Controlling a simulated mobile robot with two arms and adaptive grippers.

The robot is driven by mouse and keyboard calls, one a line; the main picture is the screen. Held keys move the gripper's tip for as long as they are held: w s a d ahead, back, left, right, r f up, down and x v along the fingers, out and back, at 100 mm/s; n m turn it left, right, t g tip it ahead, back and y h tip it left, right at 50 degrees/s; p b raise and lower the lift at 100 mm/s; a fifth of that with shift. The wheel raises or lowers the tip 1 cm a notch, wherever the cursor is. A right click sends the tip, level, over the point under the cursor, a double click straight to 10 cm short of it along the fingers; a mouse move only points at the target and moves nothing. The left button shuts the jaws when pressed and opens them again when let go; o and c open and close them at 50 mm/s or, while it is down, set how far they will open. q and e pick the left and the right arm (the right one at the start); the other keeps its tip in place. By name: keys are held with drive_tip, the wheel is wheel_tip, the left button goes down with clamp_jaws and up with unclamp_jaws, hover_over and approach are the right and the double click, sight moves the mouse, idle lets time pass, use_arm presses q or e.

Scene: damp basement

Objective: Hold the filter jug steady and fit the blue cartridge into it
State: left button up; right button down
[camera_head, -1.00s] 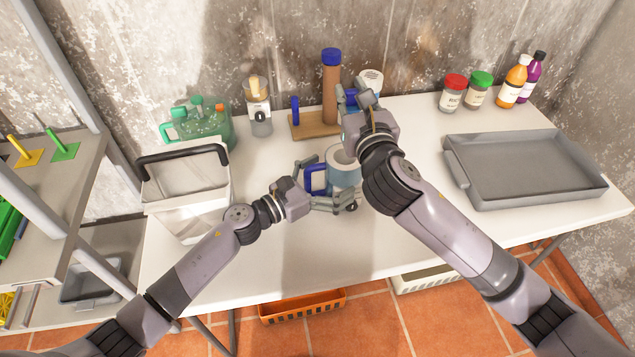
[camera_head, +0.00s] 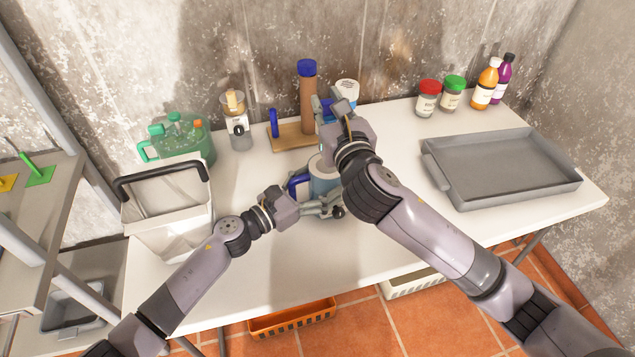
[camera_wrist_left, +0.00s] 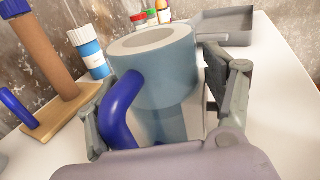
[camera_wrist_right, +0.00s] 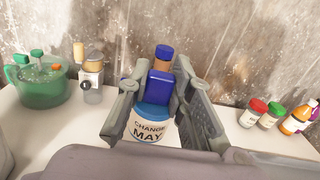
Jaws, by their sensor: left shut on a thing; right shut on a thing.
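The filter jug (camera_head: 322,188) stands on the white table, grey-blue with a pale round rim and a dark blue handle. In the left wrist view the jug (camera_wrist_left: 165,75) is upright, open end up, handle (camera_wrist_left: 122,110) toward me. My left gripper (camera_head: 326,207) is shut around its body, a finger on each side. My right gripper (camera_head: 331,107) is shut on the blue cartridge (camera_head: 326,114), above and behind the jug, apart from its rim. In the right wrist view the dark blue cartridge (camera_wrist_right: 160,84) shows between the fingertips. My right wrist hides part of the jug.
A brown column with a blue cap (camera_head: 307,95) stands on a wooden base behind, a labelled tub (camera_head: 347,90) beside it. A white caddy (camera_head: 165,205) and green can (camera_head: 183,143) are left. A grey tray (camera_head: 500,168) is right. The front table strip is clear.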

use_arm(q)
drive_tip(key=c, duration=1.1)
drive_tip(key=o, duration=1.4)
drive_tip(key=shift+c, duration=0.2)
drive_tip(key=shift+a, duration=0.1)
drive_tip(key=c, duration=1)
